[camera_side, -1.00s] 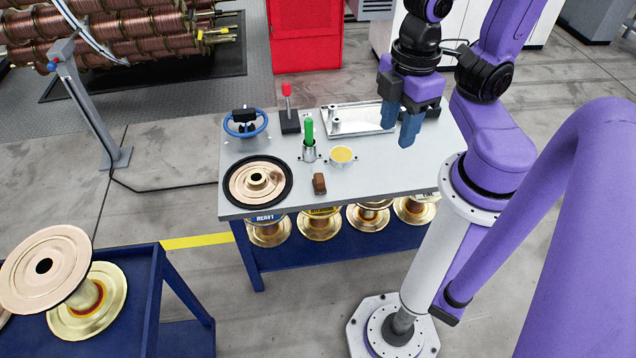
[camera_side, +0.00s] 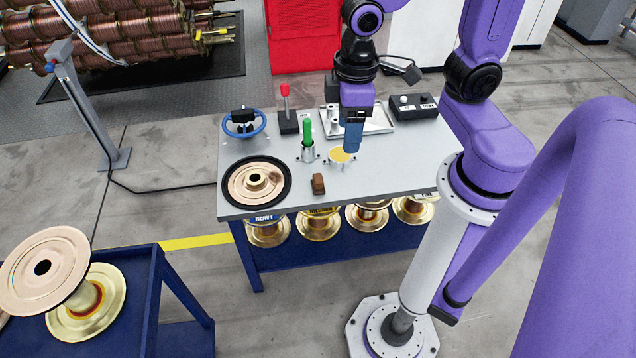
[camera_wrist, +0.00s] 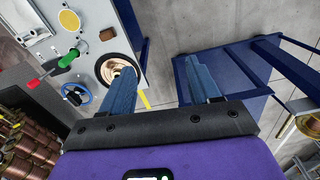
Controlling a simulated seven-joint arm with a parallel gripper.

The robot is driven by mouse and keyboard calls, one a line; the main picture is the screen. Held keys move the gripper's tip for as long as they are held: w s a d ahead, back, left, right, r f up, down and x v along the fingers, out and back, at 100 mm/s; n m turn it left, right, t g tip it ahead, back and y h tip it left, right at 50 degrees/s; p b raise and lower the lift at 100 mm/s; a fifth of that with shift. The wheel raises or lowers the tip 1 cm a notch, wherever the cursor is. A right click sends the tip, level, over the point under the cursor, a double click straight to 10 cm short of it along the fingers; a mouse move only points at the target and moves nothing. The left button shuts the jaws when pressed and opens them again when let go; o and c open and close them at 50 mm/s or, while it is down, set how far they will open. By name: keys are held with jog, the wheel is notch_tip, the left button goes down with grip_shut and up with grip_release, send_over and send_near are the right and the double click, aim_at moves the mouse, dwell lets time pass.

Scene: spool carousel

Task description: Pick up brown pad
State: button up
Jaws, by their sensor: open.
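The brown pad (camera_side: 318,184) is a small dark brown block lying on the grey tabletop near its front edge, right of the copper disc. In the wrist view the brown pad (camera_wrist: 107,35) shows at the upper left, outside the space between the fingers. My gripper (camera_side: 352,138) is above the table, behind and to the right of the pad, beside the yellow disc. In the wrist view my gripper (camera_wrist: 163,85) has its blue fingers wide apart with nothing between them. In the side view one finger largely hides the other.
On the table (camera_side: 390,165) stand a green-handled tool (camera_side: 307,134), a yellow disc (camera_side: 341,155), a red-knobbed lever (camera_side: 286,100), a blue ring (camera_side: 245,123), a metal tray (camera_side: 374,122), a black control box (camera_side: 413,106) and a copper disc (camera_side: 240,186). The tabletop right of the pad is clear.

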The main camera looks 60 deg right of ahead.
jog(key=w+d+f+m, duration=0.2)
jog(key=w+f+m, duration=0.3)
jog(key=w, duration=0.3)
jog(key=m, duration=1.2)
send_over(318, 177)
notch_tip(318, 177, down, 16)
jog(key=f, duration=1.1)
jog(key=shift+s, duration=0.2)
jog(key=shift+w+f, duration=0.15)
jog(key=shift+f, duration=2.55)
jog(key=c, duration=1.1)
